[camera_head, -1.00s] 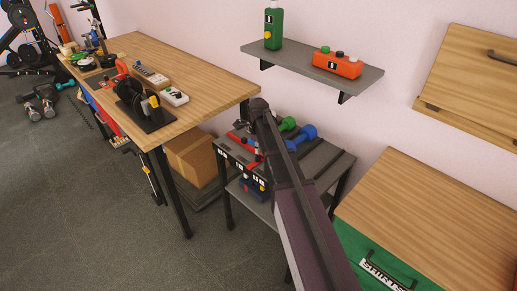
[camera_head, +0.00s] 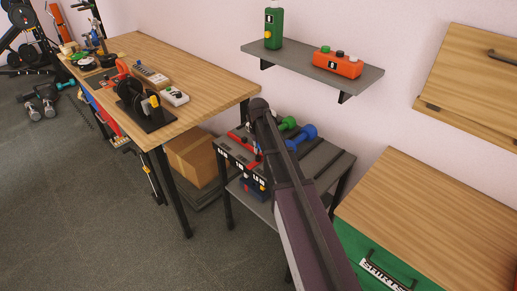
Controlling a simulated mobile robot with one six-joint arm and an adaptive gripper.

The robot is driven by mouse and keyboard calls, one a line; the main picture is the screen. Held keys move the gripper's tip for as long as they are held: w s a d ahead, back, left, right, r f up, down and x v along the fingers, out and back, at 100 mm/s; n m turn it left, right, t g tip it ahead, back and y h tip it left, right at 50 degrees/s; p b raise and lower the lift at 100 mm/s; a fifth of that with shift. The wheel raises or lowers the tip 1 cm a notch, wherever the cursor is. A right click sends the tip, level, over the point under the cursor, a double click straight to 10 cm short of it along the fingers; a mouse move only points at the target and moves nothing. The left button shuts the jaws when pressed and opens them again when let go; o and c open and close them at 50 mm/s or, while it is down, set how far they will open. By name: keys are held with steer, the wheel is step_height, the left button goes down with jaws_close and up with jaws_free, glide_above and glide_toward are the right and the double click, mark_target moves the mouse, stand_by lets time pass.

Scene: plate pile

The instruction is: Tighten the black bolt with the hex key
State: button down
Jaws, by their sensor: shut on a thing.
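I cannot make out the black bolt or the hex key in the head view. My dark arm rises from the bottom edge across the small grey tool stand (camera_head: 322,160) and ends in a rounded joint. My gripper is not visible; the arm hides what is behind it. Red and white small items (camera_head: 240,139) lie on the stand just left of my arm, too small to identify.
Green (camera_head: 287,123) and blue (camera_head: 302,134) dumbbells lie on the stand right of my arm. A wooden workbench (camera_head: 205,75) with a black device (camera_head: 137,105) stands left. A wall shelf (camera_head: 350,80) hangs above. A green chest (camera_head: 350,240) stands at right.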

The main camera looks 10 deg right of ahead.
steer(key=shift+a+m, duration=0.1)
steer(key=shift+m, duration=0.2)
steer(key=c, duration=0.7)
jaws_free()
steer(key=shift+r, duration=0.15)
